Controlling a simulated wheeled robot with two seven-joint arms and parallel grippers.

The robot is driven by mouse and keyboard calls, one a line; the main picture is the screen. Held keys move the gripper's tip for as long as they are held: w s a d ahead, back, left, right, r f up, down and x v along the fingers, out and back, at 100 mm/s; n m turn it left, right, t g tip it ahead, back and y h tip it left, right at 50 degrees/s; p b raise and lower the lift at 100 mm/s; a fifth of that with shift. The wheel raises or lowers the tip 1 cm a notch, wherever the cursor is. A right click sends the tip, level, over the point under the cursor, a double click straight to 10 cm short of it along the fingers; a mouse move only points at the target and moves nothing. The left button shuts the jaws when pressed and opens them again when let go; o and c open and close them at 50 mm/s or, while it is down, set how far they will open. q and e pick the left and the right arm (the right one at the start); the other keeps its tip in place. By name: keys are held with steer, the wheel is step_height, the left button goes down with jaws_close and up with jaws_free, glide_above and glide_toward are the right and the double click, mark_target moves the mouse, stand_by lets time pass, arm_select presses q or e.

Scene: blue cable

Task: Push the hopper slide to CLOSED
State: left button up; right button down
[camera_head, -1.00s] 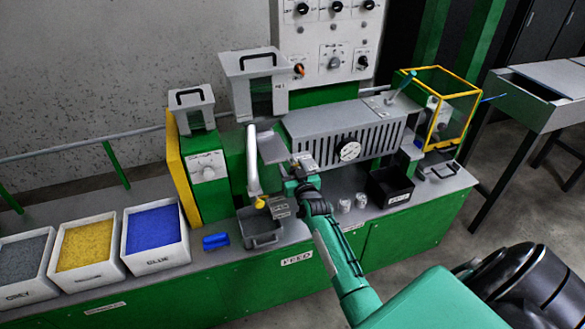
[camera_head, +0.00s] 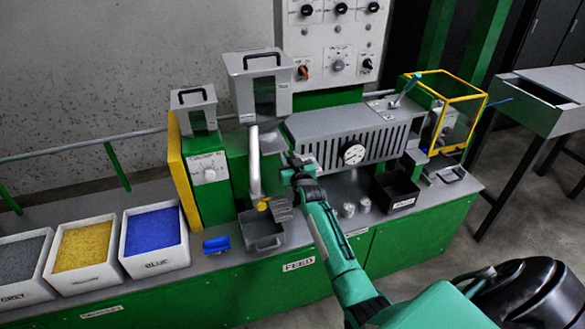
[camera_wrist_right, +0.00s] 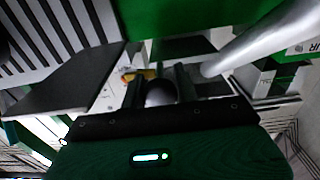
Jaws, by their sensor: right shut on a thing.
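The grey hopper (camera_head: 246,84) stands above the green feed unit, left of the ribbed grey barrel (camera_head: 325,150). My right gripper (camera_head: 291,167) is below and right of the hopper, beside the barrel's left end. In the right wrist view, its two fingers (camera_wrist_right: 160,88) are shut on a dark round knob (camera_wrist_right: 160,94), which I take to be the slide's handle. The slide plate is mostly hidden in the head view by the white pipe and my gripper. I cannot read its OPEN or CLOSED mark. My left gripper is not in view.
A white curved pipe (camera_head: 254,165) with a yellow end stands just left of my gripper. A grey bin (camera_head: 262,238) sits below it. A blue object (camera_head: 216,244), white trays of grey, yellow and blue pellets (camera_head: 152,228), and a black box (camera_head: 394,190) stand on the bench.

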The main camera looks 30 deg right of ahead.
steer(key=shift+w+r, duration=0.1)
steer(key=shift+r, duration=0.05)
steer(key=c, duration=1.4)
jaws_free()
steer(key=o, duration=0.3)
steer(key=shift+w, duration=0.1)
steer(key=shift+o, duration=0.2)
steer(key=shift+w+f, duration=0.1)
steer(key=shift+f, duration=0.1)
steer(key=b+v, duration=0.2)
steer(key=v, duration=1.2)
steer(key=shift+w, duration=0.1)
